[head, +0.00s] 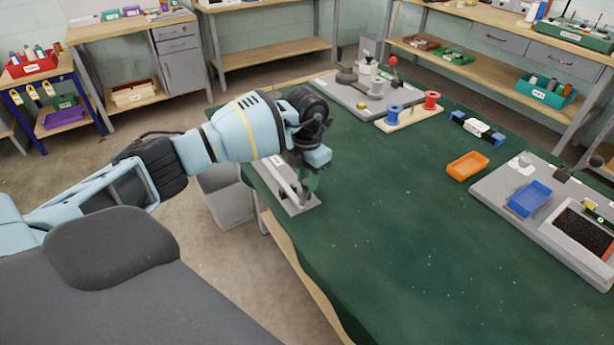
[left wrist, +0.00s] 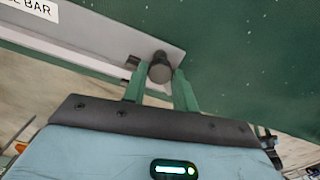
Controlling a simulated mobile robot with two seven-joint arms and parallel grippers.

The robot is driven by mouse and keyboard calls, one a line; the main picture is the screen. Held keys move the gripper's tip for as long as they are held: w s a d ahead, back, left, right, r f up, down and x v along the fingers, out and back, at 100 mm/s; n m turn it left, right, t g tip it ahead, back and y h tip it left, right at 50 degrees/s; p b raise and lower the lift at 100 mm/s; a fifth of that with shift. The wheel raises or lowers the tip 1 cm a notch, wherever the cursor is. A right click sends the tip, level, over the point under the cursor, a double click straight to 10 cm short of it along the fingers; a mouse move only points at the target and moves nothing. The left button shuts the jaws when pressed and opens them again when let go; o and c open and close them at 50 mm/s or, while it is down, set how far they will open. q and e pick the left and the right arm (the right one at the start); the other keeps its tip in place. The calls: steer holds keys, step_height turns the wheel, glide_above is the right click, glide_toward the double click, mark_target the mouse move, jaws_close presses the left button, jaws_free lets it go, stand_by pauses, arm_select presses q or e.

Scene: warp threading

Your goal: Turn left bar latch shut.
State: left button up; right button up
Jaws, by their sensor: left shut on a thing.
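The left bar fixture (head: 297,207) is a grey plate with a pale bar on the near left edge of the green table. My left gripper (head: 307,192) points down over its right end. In the left wrist view, a dark round latch knob (left wrist: 160,69) sits between the two green fingers of my left gripper (left wrist: 160,88), which are shut on it. The grey plate (left wrist: 100,38) runs up to the left, with a white label ending in "BAR" (left wrist: 32,8). In the head view the gripper hides the latch. My right gripper is in neither view.
The green table (head: 400,220) is clear to the right of my left gripper. Farther back stand a grey board (head: 350,95) and a spool stand (head: 410,118). A grey bin (head: 228,205) stands on the floor.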

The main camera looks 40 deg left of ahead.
mark_target(307, 182)
arm_select(q)
steer(key=m, duration=0.5)
steer(key=shift+m+b, duration=0.35)
steer(key=shift+m, duration=1.65)
steer(key=o, duration=1)
steer(key=shift+c, duration=0.2)
steer(key=shift+r, duration=0.1)
steer(key=shift+r, duration=3.8)
